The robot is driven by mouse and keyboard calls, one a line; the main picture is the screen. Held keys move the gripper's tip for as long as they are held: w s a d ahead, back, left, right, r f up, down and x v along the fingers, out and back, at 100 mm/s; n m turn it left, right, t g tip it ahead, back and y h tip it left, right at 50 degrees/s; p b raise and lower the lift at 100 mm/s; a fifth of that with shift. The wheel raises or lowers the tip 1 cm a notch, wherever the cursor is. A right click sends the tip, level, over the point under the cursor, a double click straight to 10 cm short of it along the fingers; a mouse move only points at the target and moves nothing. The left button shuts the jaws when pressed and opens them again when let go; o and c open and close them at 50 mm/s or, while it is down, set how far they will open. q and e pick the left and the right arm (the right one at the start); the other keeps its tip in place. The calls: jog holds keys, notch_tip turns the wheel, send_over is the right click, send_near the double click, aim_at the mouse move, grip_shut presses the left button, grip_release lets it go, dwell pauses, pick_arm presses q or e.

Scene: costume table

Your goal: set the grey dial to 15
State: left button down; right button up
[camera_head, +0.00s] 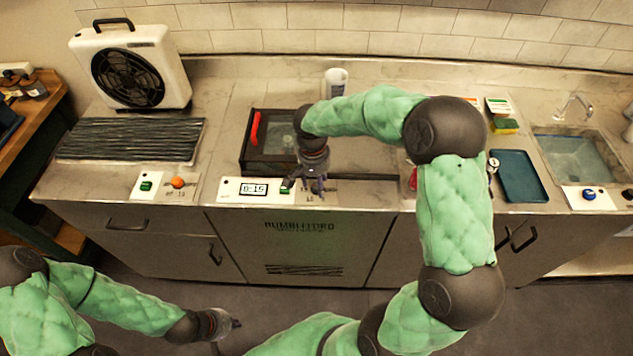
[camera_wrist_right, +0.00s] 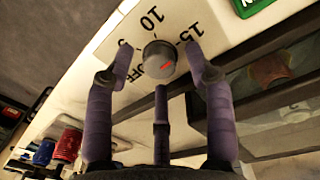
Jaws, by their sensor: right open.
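The grey dial (camera_wrist_right: 160,57) shows in the right wrist view, with printed marks 5, 10, 15 and OFF around it. Its red line slants up toward the right; exactly which mark it meets I cannot tell. My right gripper (camera_wrist_right: 160,75) is open, its fingers spread around the dial with gaps at the sides. In the head view my right gripper (camera_head: 313,186) points down at the panel and hides the dial. The display (camera_head: 253,188) left of it reads 0:15. My left gripper (camera_head: 226,322) hangs low in front of the counter, away from the panel; its jaws are too small to read.
A dark-framed box with a red handle (camera_head: 255,129) lies behind the panel. A white cup (camera_head: 336,82) stands behind it. An orange knob (camera_head: 178,182) sits on another panel at left. A fan (camera_head: 130,68), a blue tray (camera_head: 519,176) and a sink (camera_head: 575,158) are farther off.

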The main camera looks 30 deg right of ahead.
aim_at(314, 185)
notch_tip(314, 185, up, 12)
jog(key=shift+w+a+f, duration=0.25)
jog(key=shift+s, duration=0.1)
dwell(0.5)
